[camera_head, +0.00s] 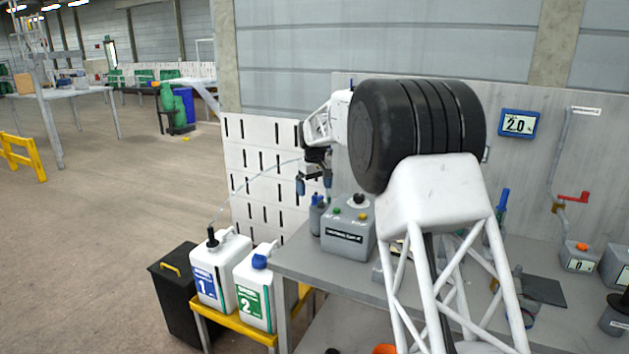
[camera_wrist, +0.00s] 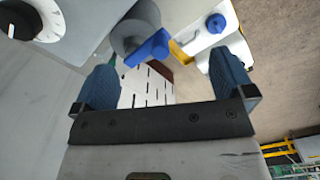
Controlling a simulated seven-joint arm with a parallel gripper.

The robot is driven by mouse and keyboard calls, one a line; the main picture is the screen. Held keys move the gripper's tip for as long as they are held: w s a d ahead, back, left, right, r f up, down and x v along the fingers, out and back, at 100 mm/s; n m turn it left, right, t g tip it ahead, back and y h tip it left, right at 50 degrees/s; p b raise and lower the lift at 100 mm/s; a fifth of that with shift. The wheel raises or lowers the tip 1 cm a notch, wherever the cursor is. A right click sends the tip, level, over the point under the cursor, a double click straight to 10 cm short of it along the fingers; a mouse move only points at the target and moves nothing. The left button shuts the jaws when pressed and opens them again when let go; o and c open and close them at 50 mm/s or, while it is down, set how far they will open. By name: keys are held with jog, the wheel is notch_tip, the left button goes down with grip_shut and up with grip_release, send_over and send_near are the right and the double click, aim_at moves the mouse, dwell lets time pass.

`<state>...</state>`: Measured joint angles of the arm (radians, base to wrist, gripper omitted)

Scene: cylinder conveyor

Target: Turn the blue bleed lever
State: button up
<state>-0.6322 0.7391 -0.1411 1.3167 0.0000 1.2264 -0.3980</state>
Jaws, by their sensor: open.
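The blue bleed lever (camera_wrist: 150,48) shows in the wrist view on top of a grey cylinder (camera_wrist: 128,30), ahead of my gripper and between its fingers in the picture. In the head view the blue lever (camera_head: 318,199) is small, on the grey cylinder (camera_head: 316,218) at the left end of the bench. My gripper (camera_head: 314,187) hangs just above it, fingers pointing down. In the wrist view my gripper (camera_wrist: 163,65) is open with two blue fingers and nothing held. I see no contact with the lever; the exact gap is hard to tell.
A grey control box (camera_head: 347,230) with a dial stands right beside the cylinder on the bench (camera_head: 300,268). White jugs numbered 1 (camera_head: 212,270) and 2 (camera_head: 256,290) stand left on a yellow stand. A slotted white panel (camera_head: 265,155) is behind. My arm hides the bench's middle.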

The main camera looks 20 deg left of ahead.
aim_at(314, 196)
jog(key=shift+f, duration=1.9)
grip_shut()
jog(key=c, duration=1.6)
grip_release()
jog(key=shift+c, duration=0.3)
